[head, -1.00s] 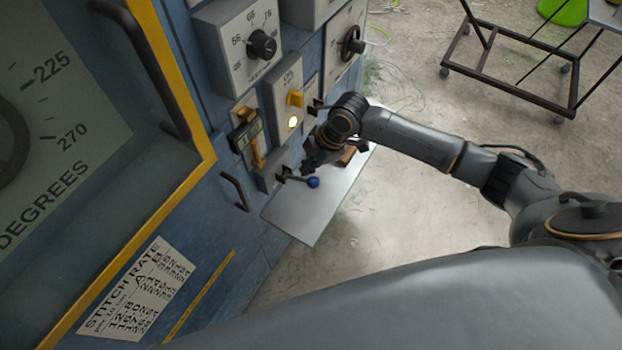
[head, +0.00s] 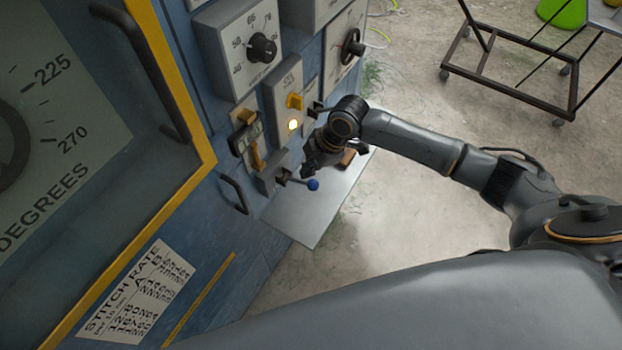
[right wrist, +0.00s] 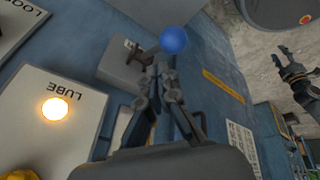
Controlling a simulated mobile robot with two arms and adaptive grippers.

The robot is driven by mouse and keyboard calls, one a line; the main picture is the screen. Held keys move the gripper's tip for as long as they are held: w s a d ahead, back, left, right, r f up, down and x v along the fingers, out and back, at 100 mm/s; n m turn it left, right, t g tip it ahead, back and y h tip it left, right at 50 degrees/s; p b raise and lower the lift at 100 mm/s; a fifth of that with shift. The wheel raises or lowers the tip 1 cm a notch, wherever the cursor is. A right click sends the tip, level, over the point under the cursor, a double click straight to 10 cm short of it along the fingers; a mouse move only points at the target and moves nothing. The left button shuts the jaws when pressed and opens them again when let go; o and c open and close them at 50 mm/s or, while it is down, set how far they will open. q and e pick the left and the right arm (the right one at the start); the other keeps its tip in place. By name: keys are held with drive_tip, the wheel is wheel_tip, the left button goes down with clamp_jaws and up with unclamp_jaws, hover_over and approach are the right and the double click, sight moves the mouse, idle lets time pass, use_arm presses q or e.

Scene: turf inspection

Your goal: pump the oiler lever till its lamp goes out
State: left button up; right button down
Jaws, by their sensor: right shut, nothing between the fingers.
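The oiler lever, with its blue ball knob (head: 313,185), sticks out from a small grey box low on the blue machine. The blue knob (right wrist: 173,40) also shows just beyond the fingertips in the right wrist view. The lamp (head: 293,125) glows yellow-white; in the right wrist view the lit lamp (right wrist: 56,108) sits on a panel marked LUBE. My right gripper (head: 308,170) is shut and empty, just above the lever; whether it touches the lever is unclear. My left gripper (right wrist: 285,56) shows at the upper right of the right wrist view, its fingers apart and empty.
A grey metal shelf (head: 305,218) juts out below the lever. A wheeled cart frame (head: 510,85) stands on open floor at the back right.

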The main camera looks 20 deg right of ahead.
idle(0.4)
drive_tip(key=shift+s+d+f, duration=0.1)
drive_tip(key=shift+s+f, duration=0.05)
drive_tip(key=shift+f, duration=0.2)
wheel_tip(320, 180, down, 6)
drive_tip(key=s+d+b, duration=0.1)
drive_tip(key=s+b, duration=0.1)
drive_tip(key=shift+s+d, duration=0.2)
drive_tip(key=shift+d, duration=0.2)
idle(4.9)
idle(0.6)
drive_tip(key=shift+w+a+r+p, duration=0.35)
drive_tip(key=shift+w+r+p, duration=0.1)
drive_tip(key=shift+r+p, duration=0.55)
drive_tip(key=shift+w+a+r+p, duration=0.4)
drive_tip(key=shift+r+p, duration=0.4)
drive_tip(key=shift+r, duration=0.45)
drive_tip(key=shift+w+a+r+p, duration=0.25)
drive_tip(key=shift+w+r+p, duration=0.25)
drive_tip(key=shift+r+p, duration=0.5)
